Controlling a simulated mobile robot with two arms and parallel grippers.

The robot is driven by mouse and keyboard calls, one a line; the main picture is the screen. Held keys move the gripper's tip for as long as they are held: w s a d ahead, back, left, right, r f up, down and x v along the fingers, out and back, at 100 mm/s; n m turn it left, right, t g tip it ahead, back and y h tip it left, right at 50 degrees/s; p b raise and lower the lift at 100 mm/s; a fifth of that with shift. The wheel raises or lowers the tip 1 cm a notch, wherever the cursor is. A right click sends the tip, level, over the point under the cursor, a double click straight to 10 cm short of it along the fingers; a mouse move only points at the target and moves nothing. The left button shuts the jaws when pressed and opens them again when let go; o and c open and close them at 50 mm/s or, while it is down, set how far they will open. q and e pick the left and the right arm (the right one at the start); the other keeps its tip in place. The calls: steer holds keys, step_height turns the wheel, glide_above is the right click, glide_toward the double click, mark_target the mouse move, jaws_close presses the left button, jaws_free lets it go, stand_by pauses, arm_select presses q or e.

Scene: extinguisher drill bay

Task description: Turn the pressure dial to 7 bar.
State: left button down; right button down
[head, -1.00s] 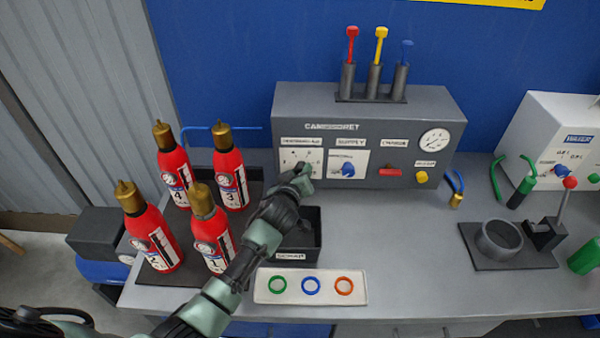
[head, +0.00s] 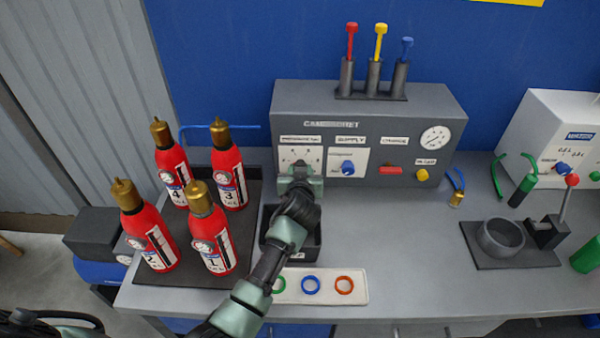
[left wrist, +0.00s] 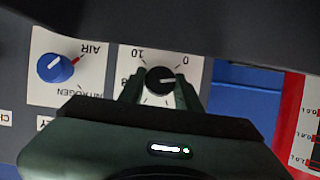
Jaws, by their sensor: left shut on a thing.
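The pressure dial is a small black knob (left wrist: 160,80) with a white pointer on a white plate. My left gripper (left wrist: 157,90) is shut on it, one finger on each side. In this upside-down left wrist view the pointer aims right, just below the 0 mark; 10 and 8 show at the left. The number at the pointer is hidden by a finger. In the head view my left gripper (head: 300,178) is at the dial plate (head: 300,155) on the grey panel (head: 390,105) and hides the knob. My right gripper is not in view.
The blue supply knob (head: 347,168) is just right of the dial. Several red extinguishers (head: 217,245) stand left of my arm. A black bin (head: 312,245) and a tray of coloured rings (head: 355,290) are below the panel. The bench front right of the tray is clear.

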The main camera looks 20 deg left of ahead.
arm_select(q)
steer(key=shift+m, duration=0.3)
stand_by(0.4)
steer(key=c, duration=1)
jaws_free()
